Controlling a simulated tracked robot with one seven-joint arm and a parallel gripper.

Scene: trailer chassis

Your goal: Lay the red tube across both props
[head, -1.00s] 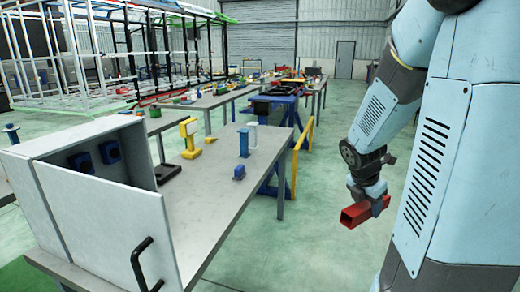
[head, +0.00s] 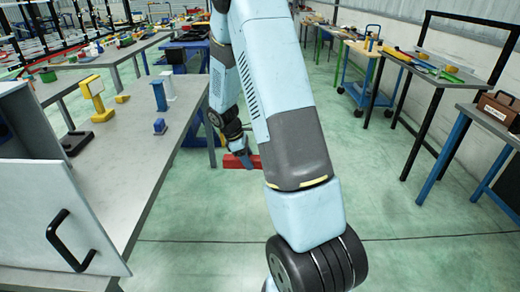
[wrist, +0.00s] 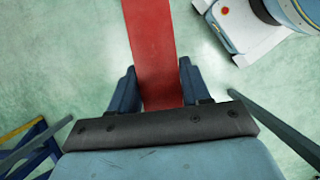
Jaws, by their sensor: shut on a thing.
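The red tube (head: 243,161) is held low over the green floor, just right of the workbench's right edge. My gripper (wrist: 157,70) is shut on it, with dark fingers on both sides of the tube (wrist: 150,40) in the wrist view. In the head view my gripper (head: 238,150) is small and partly hidden by my arm. I cannot tell which of these are the props.
More benches (head: 455,95) line the right side. The floor between is clear.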

